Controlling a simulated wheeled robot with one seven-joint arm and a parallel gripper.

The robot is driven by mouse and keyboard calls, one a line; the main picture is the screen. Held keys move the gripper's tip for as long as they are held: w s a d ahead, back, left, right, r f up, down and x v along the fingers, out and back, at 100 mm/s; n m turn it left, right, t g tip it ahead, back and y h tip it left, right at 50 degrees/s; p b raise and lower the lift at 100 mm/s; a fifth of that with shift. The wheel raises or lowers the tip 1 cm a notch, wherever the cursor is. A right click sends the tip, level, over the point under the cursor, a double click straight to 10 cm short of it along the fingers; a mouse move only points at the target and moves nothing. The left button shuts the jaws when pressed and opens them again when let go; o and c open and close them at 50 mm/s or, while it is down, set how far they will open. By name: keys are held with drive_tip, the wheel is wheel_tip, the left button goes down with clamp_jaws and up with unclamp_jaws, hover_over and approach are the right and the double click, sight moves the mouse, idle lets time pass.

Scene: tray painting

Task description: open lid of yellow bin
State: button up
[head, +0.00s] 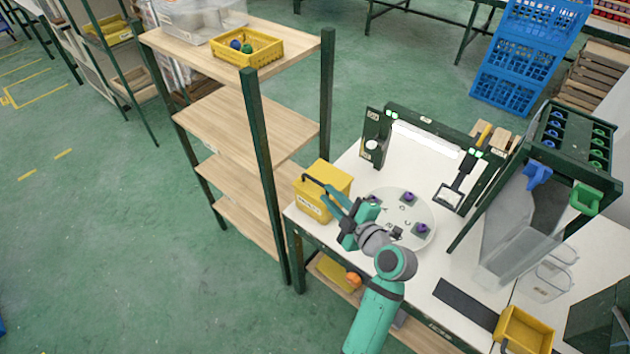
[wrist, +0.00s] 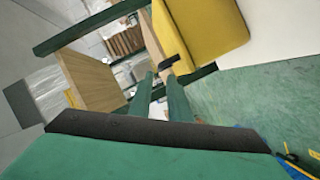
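The yellow bin (head: 338,178) stands at the left corner of the white worktable, and its yellow lid looks closed. My gripper (head: 333,192) is at the bin's front right side, close to the handle, and hides part of the bin. In the wrist view the bin's yellow side (wrist: 208,30) fills the top, with a black handle end (wrist: 168,63) just beyond the fingertips. My two green fingers (wrist: 160,78) are apart with nothing clearly between them. I cannot tell whether they touch the handle.
A round white tray (head: 385,238) with purple pieces is right of the bin, beside my arm. A wooden shelf rack (head: 225,115) with a green post stands close on the left. A lit green frame (head: 425,125) is behind the tray. A yellow crate (head: 525,330) sits at front right.

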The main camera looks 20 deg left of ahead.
sight(315, 180)
drive_tip(key=x, duration=0.8)
drive_tip(key=shift+w+a+f, duration=0.2)
drive_tip(key=shift+a, duration=0.05)
clamp_jaws()
